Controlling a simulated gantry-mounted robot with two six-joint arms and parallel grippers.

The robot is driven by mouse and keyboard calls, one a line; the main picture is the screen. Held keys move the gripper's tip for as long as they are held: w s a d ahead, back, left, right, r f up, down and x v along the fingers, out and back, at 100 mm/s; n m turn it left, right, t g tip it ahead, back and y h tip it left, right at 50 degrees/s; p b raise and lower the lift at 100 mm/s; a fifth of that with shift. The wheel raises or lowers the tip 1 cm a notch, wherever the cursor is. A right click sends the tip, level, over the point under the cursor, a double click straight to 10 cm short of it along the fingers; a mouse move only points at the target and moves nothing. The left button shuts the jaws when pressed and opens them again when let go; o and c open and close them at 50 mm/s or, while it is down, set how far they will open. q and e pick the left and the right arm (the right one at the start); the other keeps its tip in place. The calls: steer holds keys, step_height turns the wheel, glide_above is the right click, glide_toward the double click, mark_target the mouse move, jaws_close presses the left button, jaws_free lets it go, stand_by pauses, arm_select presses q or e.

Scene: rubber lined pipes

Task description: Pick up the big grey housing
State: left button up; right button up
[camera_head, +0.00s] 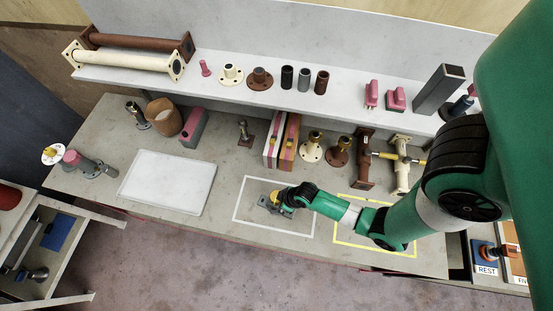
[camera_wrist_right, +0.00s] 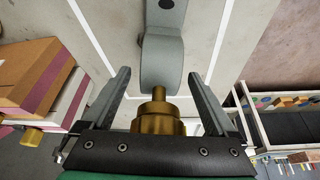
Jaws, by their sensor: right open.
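The grey housing (camera_head: 268,206) lies inside the white outlined square on the bench. It also shows in the right wrist view as a rounded grey body (camera_wrist_right: 162,62) with a flat arm and a dark hole at the top edge. A brass fitting (camera_wrist_right: 158,118) sits at its near end. My right gripper (camera_wrist_right: 158,74) is open, with one finger on each side of the grey body and the brass fitting; gaps show on both sides. In the head view my right gripper (camera_head: 282,200) partly covers the housing. My left gripper is not in view.
A white tray (camera_head: 168,182) lies to the left of the white square. A yellow outlined square (camera_head: 405,249) lies to the right, under my arm. Upright boards (camera_head: 283,140), flanges and pipe pieces stand behind. A shelf (camera_head: 215,86) holds more pipes at the back.

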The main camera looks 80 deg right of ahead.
jaws_close()
stand_by(0.5)
